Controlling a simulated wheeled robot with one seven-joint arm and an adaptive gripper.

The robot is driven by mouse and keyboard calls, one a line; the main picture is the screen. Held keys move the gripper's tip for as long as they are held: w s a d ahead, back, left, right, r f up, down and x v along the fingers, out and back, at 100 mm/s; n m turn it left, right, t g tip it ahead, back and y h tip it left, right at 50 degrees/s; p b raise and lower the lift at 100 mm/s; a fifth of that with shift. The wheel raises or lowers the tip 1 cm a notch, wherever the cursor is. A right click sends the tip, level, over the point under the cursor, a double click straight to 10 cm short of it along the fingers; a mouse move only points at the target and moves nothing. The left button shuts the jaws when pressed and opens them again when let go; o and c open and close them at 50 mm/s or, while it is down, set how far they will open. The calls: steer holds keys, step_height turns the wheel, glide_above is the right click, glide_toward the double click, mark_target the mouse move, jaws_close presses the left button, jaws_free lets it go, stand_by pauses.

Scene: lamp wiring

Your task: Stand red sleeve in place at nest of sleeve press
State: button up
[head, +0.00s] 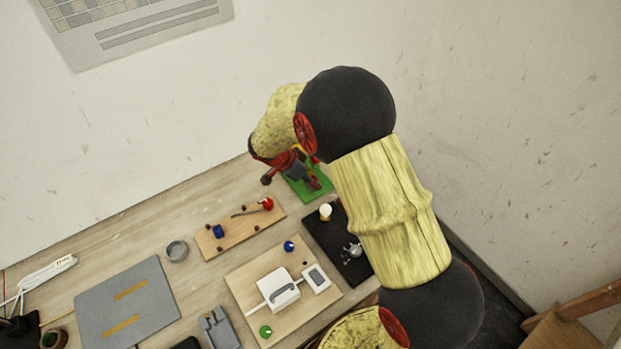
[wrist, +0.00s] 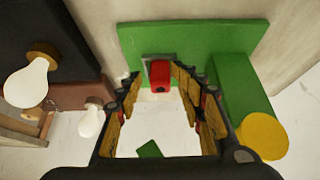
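The sleeve press is green; its flat plate (wrist: 195,42) fills the top of the wrist view, and its green base (head: 318,190) shows in the head view, partly behind my gripper. A small grey bracket, seemingly the nest (wrist: 146,66), is on the plate. The red sleeve (wrist: 159,72) is at this bracket, with a dark hole in its near end; I cannot tell if it is fully seated. My gripper (wrist: 156,80) is open, its fingers on both sides of the sleeve with gaps showing. In the head view my gripper (head: 303,175) is over the press.
A green block with a yellow round cap (wrist: 263,136) stands right of the fingers. Bulbs (wrist: 26,82) lie to the left. A black tray (head: 338,250), a wooden board (head: 218,243) and a board with a white device (head: 278,290) crowd the table nearby.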

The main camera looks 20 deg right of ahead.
steer(key=shift+r+p, duration=0.35)
steer(key=shift+p, duration=0.2)
steer(key=v, duration=1.2)
steer(key=shift+p, duration=0.45)
steer(key=shift+f, duration=0.1)
steer(key=s+r+n+g+y, duration=0.1)
steer(key=s+r+n+y, duration=0.15)
steer(key=s+n, duration=1)
steer(key=s+d+r+n+t+y, duration=0.1)
steer(key=s+d+r+t, duration=0.1)
steer(key=s+r, duration=0.5)
steer(key=s+d+r+n+t+y+b, duration=0.1)
steer(key=s+d+r+t+y, duration=0.1)
steer(key=s+d+r, duration=0.2)
steer(key=s+r, duration=0.3)
steer(key=s, duration=0.1)
steer(key=shift+s+d+r+t+b, duration=0.2)
steer(key=shift+d+r+t+b, duration=0.1)
steer(key=shift+d+r+t, duration=0.1)
